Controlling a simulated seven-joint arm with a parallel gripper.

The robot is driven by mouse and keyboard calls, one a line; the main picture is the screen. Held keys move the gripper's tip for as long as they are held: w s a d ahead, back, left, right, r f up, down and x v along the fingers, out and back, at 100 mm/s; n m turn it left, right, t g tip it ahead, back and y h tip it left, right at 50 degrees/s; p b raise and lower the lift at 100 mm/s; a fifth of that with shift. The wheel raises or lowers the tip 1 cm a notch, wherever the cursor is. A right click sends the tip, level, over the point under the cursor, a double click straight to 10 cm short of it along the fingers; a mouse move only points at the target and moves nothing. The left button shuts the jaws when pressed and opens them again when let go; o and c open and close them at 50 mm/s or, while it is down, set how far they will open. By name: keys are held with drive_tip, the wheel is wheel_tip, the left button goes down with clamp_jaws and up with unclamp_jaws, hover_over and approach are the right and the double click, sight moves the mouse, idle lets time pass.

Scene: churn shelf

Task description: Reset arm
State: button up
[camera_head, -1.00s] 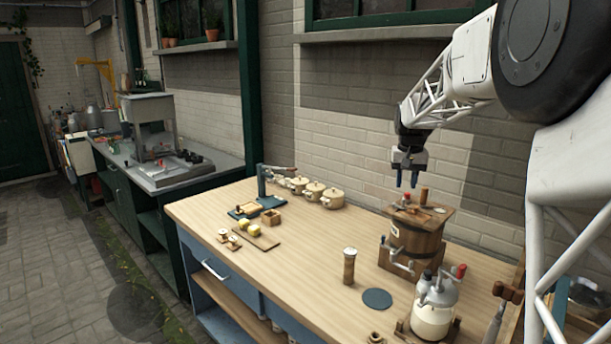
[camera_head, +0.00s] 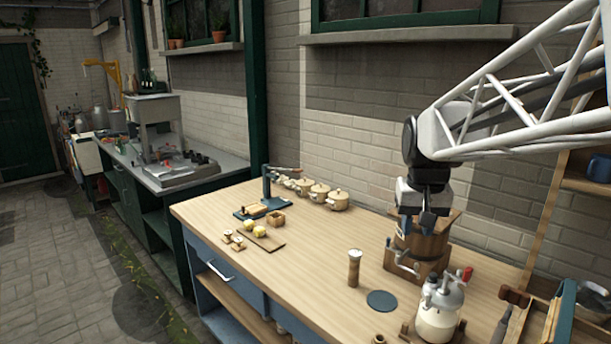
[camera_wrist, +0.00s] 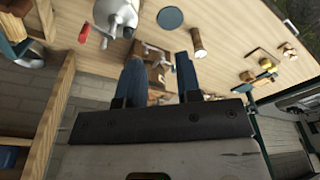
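My gripper (camera_head: 428,218) hangs from the white lattice arm, in front of the wooden churn (camera_head: 420,247) in the head view, and hides part of it. In the wrist view, the two blue fingers of my gripper (camera_wrist: 159,62) stand apart with nothing held between them. The churn (camera_wrist: 152,57) shows beyond and between the fingers, apart from them.
A wooden shelf (camera_head: 585,180) rises at the right.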

drive_tip(key=s+a+f, duration=0.1)
drive_tip(key=s+f, duration=0.2)
drive_tip(key=s, duration=0.4)
drive_tip(key=s+a+f, duration=0.1)
drive_tip(key=s+f, duration=0.2)
drive_tip(key=s, duration=0.5)
drive_tip(key=s+a+f+n+t, duration=0.1)
drive_tip(key=s+f, duration=0.2)
drive_tip(key=s, duration=0.5)
drive_tip(key=shift+s+a, duration=0.25)
drive_tip(key=shift+a, duration=0.1)
